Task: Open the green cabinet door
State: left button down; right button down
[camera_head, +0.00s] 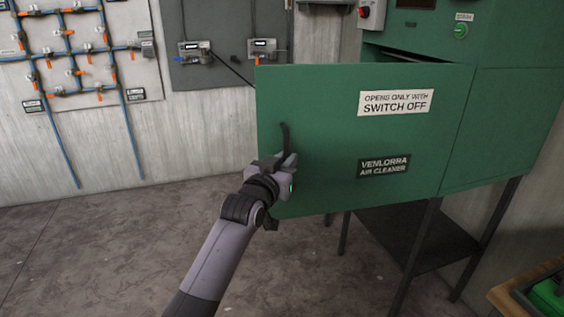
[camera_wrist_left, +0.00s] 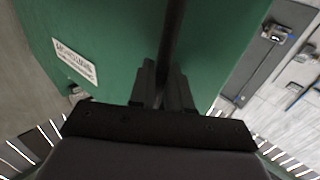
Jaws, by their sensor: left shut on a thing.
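The green cabinet door (camera_head: 325,160) stands swung open toward the left in the head view, with a white label and a dark label on it. Its black vertical bar handle (camera_head: 285,138) is near its left edge. My left gripper (camera_head: 287,165) is at the handle's lower part and hides some of it. In the left wrist view the fingers of my left gripper (camera_wrist_left: 163,88) are shut on the dark handle (camera_wrist_left: 172,35), with the green door (camera_wrist_left: 120,40) behind. The green cabinet body (camera_head: 515,125) is at the right. My right gripper is not in view.
The cabinet stands on dark legs with a low shelf (camera_head: 410,235) under it. A box with green contents (camera_head: 545,295) is at the lower right. Wall panels with blue pipes (camera_head: 70,55) and gauges are at the back. The floor (camera_head: 110,240) at left is clear.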

pick_arm(q)
jog(key=shift+s+d+r, duration=0.1)
jog(key=shift+d+r, duration=0.05)
jog(key=shift+d, duration=0.2)
jog(key=c, duration=1.2)
grip_release()
jog(key=shift+d, duration=0.1)
jog(key=shift+a, duration=0.25)
jog(key=shift+v, duration=3.5)
jog(key=shift+d, duration=0.1)
